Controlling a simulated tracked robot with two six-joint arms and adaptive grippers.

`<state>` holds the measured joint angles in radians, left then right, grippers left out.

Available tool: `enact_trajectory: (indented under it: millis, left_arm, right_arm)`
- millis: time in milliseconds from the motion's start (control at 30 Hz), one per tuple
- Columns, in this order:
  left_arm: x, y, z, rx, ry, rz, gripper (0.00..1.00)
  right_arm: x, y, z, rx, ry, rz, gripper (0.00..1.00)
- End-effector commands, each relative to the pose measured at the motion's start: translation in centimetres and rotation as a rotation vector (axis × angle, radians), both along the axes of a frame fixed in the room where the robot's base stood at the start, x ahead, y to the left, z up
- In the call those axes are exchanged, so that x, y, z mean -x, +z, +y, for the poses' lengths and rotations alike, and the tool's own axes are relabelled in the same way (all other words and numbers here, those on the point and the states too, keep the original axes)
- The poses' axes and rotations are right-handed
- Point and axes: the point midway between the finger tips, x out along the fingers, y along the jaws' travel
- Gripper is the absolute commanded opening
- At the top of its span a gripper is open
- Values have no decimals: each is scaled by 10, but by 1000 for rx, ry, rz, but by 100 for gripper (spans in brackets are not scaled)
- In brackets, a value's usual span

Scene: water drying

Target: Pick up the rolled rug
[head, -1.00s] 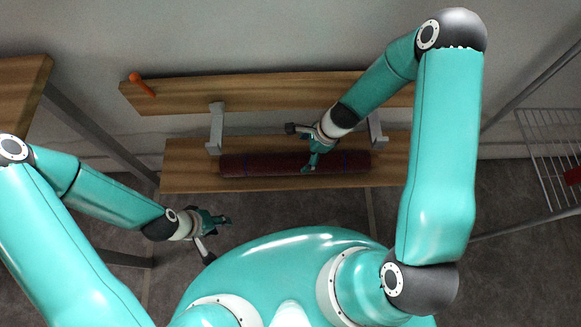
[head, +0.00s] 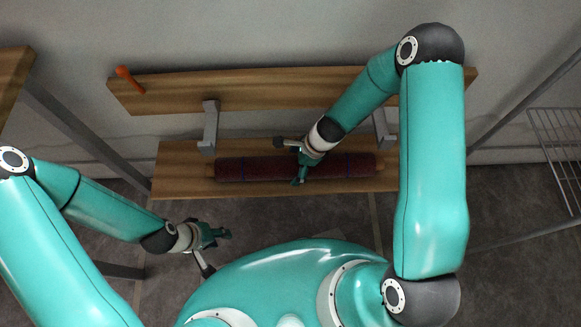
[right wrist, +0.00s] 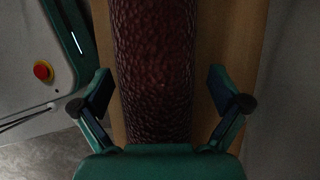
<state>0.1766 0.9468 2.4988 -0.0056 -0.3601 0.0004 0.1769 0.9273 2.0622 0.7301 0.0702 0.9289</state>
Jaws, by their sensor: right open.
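The rolled rug (head: 250,168) is a long dark red roll lying lengthwise on the wooden bench seat (head: 170,181) in the head view. My right gripper (head: 300,180) is over the middle of the rug. In the right wrist view the rug (right wrist: 155,65) runs between the two spread fingers of my right gripper (right wrist: 160,100), with a gap on each side. The gripper is open and not closed on it. My left gripper (head: 222,234) is empty, off the front left of the bench, away from the rug; its finger opening is too small to judge.
An orange peg (head: 130,78) sits at the left end of the wooden backrest (head: 240,90). Grey brackets (head: 210,127) join seat and backrest. A wire rack (head: 557,150) stands at right and a wooden table (head: 12,75) at left. A red button (right wrist: 43,71) shows in the wrist view.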

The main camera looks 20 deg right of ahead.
Motion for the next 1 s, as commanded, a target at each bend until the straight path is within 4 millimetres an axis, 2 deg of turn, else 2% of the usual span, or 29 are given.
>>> enact_trajectory:
  millis: [67,633,1000]
  left_arm:
    - [0,1,0,0,0,0,40]
    - [0,0,0,0,0,0,40]
    - [0,7,0,0,0,0,40]
  right_arm:
    - [0,0,0,0,0,0,95]
    - [-2,0,-1,2,0,-4,0]
    - [-2,7,0,1,-1,-4,0]
